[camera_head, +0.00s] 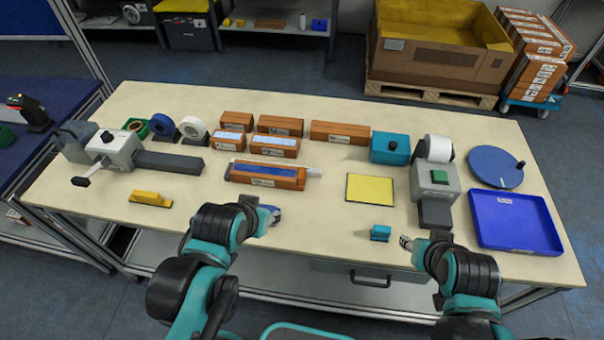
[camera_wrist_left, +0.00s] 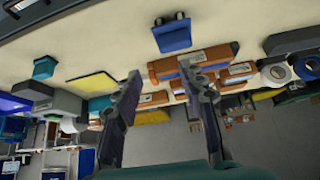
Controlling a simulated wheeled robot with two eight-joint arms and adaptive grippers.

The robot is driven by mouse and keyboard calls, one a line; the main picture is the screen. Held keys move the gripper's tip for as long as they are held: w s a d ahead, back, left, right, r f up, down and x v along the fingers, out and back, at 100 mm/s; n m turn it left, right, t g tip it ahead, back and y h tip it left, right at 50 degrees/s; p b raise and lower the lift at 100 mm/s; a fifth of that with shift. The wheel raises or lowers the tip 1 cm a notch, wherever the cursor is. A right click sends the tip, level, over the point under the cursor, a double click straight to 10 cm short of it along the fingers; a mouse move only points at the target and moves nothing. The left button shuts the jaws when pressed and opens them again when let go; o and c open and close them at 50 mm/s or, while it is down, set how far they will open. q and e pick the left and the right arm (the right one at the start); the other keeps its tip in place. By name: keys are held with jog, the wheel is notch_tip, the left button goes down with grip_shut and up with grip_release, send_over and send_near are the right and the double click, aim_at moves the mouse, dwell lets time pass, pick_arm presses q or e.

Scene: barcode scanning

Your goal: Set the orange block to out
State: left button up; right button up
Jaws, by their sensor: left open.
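Several orange-brown labelled boxes stand on the table in the head view; I cannot tell which one is the orange block. The nearest is a long orange box (camera_head: 268,181) with a blue strip on top. It shows in the left wrist view (camera_wrist_left: 217,54) beyond my left fingertips. My left gripper (camera_wrist_left: 163,78) is open and empty between its fingers. No "out" label is readable.
A blue tray (camera_head: 540,240) lies at the right, beside a grey device with a green button (camera_head: 439,177). A yellow square (camera_head: 370,188) lies mid-table. A small teal block (camera_head: 380,232) is near my right gripper. A grey crank device (camera_head: 115,150) and a yellow piece (camera_head: 150,199) are at left.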

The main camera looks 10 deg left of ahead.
pick_arm(q)
jog(key=o, duration=0.3)
jog(key=shift+o, duration=1.4)
jog(key=shift+w+r, duration=0.2)
jog(key=shift+r, duration=0.05)
jog(key=w+r+m+g+p, duration=0.2)
jog(key=w+r+m, duration=0.1)
jog(key=w+m, duration=0.15)
jog(key=m+g+p, duration=0.4)
jog(key=m+g, duration=0.1)
jog(key=m, duration=0.8)
send_over(302, 172)
jog(key=shift+n, duration=0.25)
notch_tip(302, 172, down, 6)
jog(key=shift+s+f, duration=0.1)
jog(key=shift+s, duration=0.05)
jog(key=shift+f, duration=0.6)
notch_tip(302, 172, down, 7)
jog(key=shift+r+b, duration=0.1)
jog(key=shift+b, duration=0.95)
